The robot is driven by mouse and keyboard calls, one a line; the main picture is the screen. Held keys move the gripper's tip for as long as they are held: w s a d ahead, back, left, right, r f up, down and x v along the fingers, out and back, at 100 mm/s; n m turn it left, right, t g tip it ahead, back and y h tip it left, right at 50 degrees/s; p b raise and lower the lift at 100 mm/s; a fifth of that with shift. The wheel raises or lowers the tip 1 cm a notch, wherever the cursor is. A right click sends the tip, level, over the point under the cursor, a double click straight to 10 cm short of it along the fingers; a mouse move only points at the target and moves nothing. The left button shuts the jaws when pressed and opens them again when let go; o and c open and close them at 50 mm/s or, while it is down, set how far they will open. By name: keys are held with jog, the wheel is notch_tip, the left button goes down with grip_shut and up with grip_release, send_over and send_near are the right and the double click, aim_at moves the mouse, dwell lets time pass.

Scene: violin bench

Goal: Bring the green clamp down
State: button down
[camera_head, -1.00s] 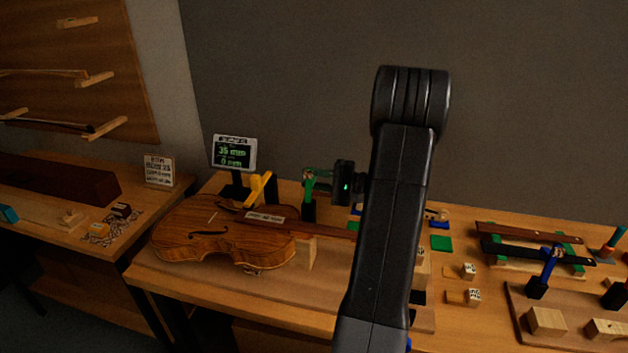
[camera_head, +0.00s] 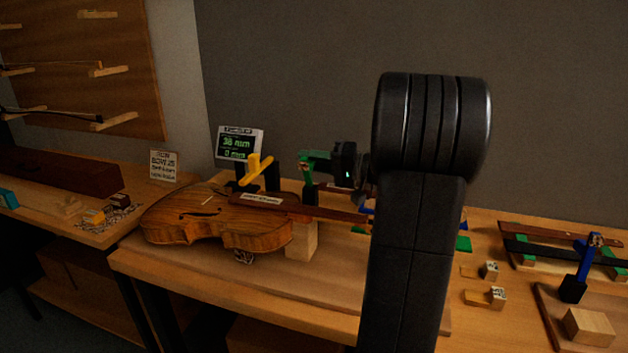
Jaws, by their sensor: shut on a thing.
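The green clamp (camera_head: 318,157) is at the far side of the bench, beyond the violin's neck and to the right of the small screen. It has a green upper arm, with a dark part below it. My gripper (camera_head: 343,164) is a dark block with a small green light, at the clamp's right end and shut on it. My own arm hides what lies to the right of the gripper.
A small screen (camera_head: 239,143) reads "36 mm" or similar and "0 mm". A wooden block (camera_head: 301,241) is under the violin's neck. A blue clamp (camera_head: 579,267) stands at the right, near strips on green supports (camera_head: 524,261). The bench front left is clear.

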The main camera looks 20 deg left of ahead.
jog(key=shift+s+f+n+b, duration=0.1)
jog(key=shift+s+n+b, duration=0.35)
jog(key=shift+n+b, duration=0.75)
jog(key=shift+b, duration=0.4)
jog(key=c, duration=1.2)
grip_release()
jog(key=shift+c, duration=0.2)
jog(key=d, duration=1.3)
jog(key=shift+s+d, duration=0.3)
jog(key=shift+d, duration=0.1)
